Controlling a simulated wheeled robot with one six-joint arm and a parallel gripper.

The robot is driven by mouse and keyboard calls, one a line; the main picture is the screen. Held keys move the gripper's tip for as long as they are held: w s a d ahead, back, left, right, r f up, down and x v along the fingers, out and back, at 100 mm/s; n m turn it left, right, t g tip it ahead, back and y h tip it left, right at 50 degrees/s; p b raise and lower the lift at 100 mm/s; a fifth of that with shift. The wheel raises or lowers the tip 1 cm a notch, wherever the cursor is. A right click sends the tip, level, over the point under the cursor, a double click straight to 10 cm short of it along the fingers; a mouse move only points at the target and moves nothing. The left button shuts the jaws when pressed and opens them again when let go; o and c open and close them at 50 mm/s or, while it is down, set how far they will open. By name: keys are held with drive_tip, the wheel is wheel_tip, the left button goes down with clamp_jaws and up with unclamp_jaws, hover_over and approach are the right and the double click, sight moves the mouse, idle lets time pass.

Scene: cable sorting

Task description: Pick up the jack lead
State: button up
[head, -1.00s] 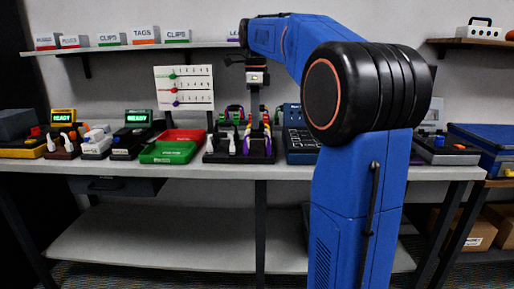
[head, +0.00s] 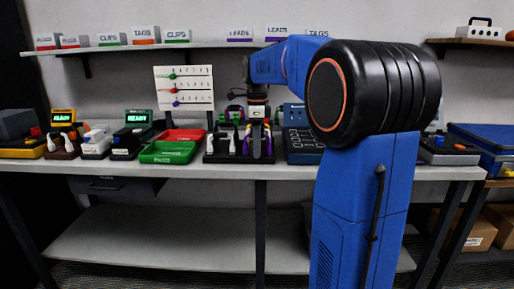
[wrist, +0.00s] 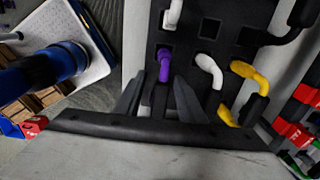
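A black rack (head: 217,157) on the bench holds several upright leads, and it fills the upper middle of the wrist view (wrist: 222,82). A purple lead (wrist: 165,65) stands in a slot between my fingertips, near the left finger row. White leads (wrist: 208,70) and yellow leads (wrist: 250,73) stand to its right. I cannot tell for sure which is the jack lead. My gripper (wrist: 160,77) is open, its dark fingers spread on either side of the purple lead and not visibly closed on it. In the head view my gripper (head: 257,128) is low over the rack's right part.
Red and green trays (head: 168,152) lie left of the rack, and a dark blue panel box (head: 303,148) stands close on its right. A white chart board (head: 184,88) stands behind.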

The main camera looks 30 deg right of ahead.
clamp_jaws()
drive_tip(key=shift+r, duration=0.1)
drive_tip(key=shift+r, duration=6.45)
